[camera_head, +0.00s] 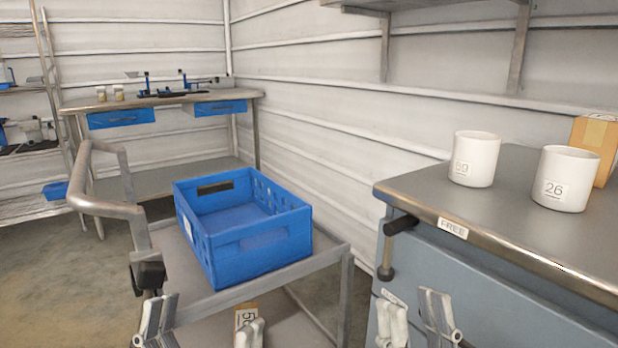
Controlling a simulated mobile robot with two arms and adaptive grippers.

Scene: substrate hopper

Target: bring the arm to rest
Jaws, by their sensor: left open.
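My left gripper (203,326) is at the bottom edge, in front of the cart. Its two fingers are spread wide apart and no object is held between them. My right gripper (414,318) is at the bottom, in front of the blue-grey cabinet. Its fingers stand apart with nothing seen between them. The lower parts of both grippers and most of both arms are outside the picture.
An empty blue crate (262,247) sits on the metal cart (331,258). Two white cups, numbered 26 (567,178) and another (474,158), stand on the right counter (520,213). A workbench (178,98) is behind.

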